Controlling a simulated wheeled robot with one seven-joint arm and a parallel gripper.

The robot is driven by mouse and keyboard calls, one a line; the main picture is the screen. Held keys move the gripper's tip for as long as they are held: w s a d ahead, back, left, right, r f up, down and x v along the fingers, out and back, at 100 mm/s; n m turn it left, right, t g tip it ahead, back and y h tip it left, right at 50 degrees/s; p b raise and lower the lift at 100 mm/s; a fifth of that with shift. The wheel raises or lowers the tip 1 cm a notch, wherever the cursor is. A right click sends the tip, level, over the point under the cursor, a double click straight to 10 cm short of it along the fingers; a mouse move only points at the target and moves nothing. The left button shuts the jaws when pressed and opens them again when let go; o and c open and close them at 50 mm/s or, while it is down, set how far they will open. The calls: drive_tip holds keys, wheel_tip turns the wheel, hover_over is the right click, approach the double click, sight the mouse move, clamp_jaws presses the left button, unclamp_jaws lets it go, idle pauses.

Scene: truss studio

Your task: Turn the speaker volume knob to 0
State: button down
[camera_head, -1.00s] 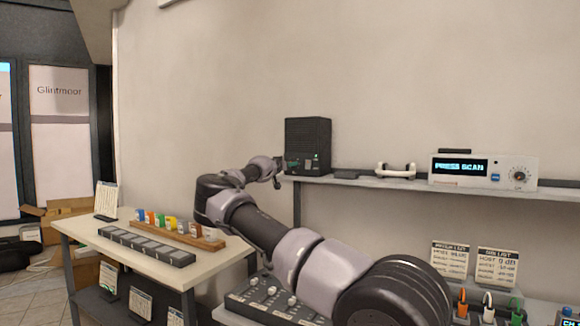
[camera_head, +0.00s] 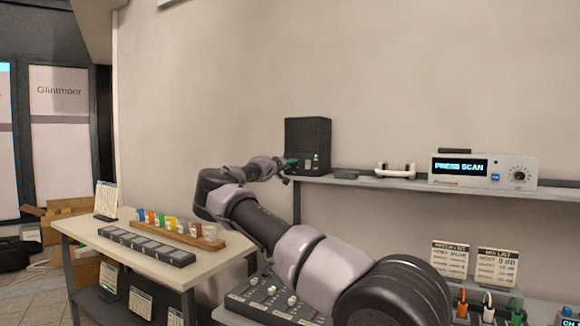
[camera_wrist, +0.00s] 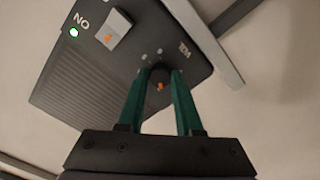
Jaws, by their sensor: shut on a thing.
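The speaker (camera_head: 306,136) is a dark box on the left end of the wall shelf. In the wrist view the speaker front (camera_wrist: 75,85) appears tilted, with a ribbed grille. The round dark volume knob (camera_wrist: 160,75), by the letters "VOL", has an orange mark pointing towards my gripper's base. My gripper (camera_wrist: 159,82) has its green fingers on both sides of the knob and is shut on it. In the head view my gripper (camera_head: 289,164) is at the speaker's lower front. Small tick dots show near the knob; their numbers cannot be read.
A light switch (camera_wrist: 114,28) with an orange mark sits near a lit green lamp (camera_wrist: 74,33) marked "ON". A white handset (camera_head: 396,170) and a device showing "PRESS SCAN" (camera_head: 460,167) share the shelf (camera_head: 350,181). A table (camera_head: 90,236) stands at left.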

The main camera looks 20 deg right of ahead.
drive_tip(key=shift+n, duration=8.2)
drive_tip(key=c, duration=0.6)
unclamp_jaws()
drive_tip(key=shift+a, duration=0.15)
drive_tip(key=v, duration=1)
drive_tip(key=shift+s+a, duration=0.2)
drive_tip(key=shift+s, duration=0.05)
